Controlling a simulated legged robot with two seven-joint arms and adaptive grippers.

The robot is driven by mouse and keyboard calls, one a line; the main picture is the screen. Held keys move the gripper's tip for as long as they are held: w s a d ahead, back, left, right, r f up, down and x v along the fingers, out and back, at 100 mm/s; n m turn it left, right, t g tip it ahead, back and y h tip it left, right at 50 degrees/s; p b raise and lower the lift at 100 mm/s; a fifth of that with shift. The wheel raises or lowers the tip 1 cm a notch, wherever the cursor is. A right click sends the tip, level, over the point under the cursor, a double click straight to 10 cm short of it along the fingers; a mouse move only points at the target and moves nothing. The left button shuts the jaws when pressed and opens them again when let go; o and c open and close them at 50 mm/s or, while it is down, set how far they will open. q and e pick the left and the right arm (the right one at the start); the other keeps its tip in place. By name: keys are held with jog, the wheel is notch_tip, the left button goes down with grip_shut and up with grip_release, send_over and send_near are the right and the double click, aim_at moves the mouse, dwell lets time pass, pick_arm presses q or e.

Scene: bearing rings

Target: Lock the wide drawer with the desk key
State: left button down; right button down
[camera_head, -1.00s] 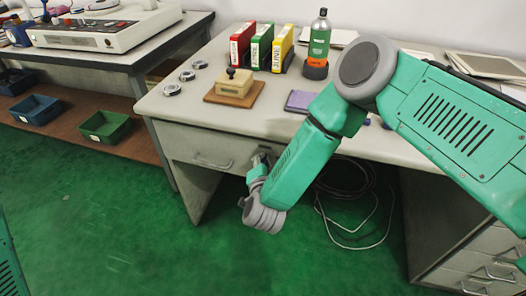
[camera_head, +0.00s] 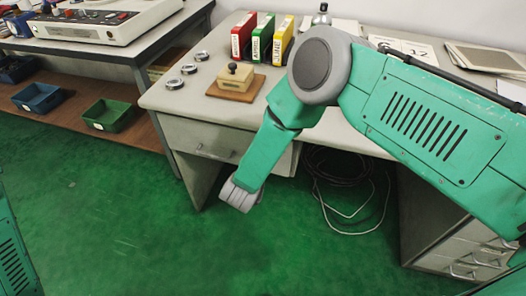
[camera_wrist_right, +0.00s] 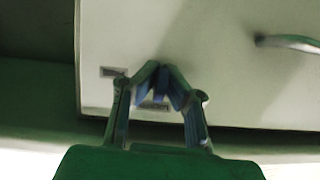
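The wide drawer (camera_head: 196,138) is under the left part of the desk top, and its front looks closed. Its pale front also fills much of the right wrist view (camera_wrist_right: 205,60), with the handle (camera_wrist_right: 290,42) at upper right and two small dark plates near the lower left. My right gripper (camera_wrist_right: 160,75) is in front of this lower-left part, its fingertips close together. A narrow dark blue shape between them appears to be the desk key (camera_wrist_right: 160,88), mostly hidden by the fingers. The lock is not clearly visible. In the head view my right arm hides the gripper. My left gripper is out of view.
A stamp on a wooden base (camera_head: 235,82), several metal rings (camera_head: 189,69) and red, green and yellow binders (camera_head: 263,40) stand on the desk (camera_head: 205,105). A loose cable (camera_head: 345,230) hangs under it. Bins (camera_head: 108,115) sit on the left shelf. The floor in front is clear.

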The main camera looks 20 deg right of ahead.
jog(key=shift+s+a+f+n, duration=0.2)
jog(key=shift+f+n, duration=0.05)
jog(key=shift+n, duration=0.05)
dwell(0.4)
jog(key=c, duration=1.7)
grip_release()
jog(key=shift+w+r, duration=0.15)
jog(key=v, duration=1.2)
jog(key=shift+w+a, duration=0.1)
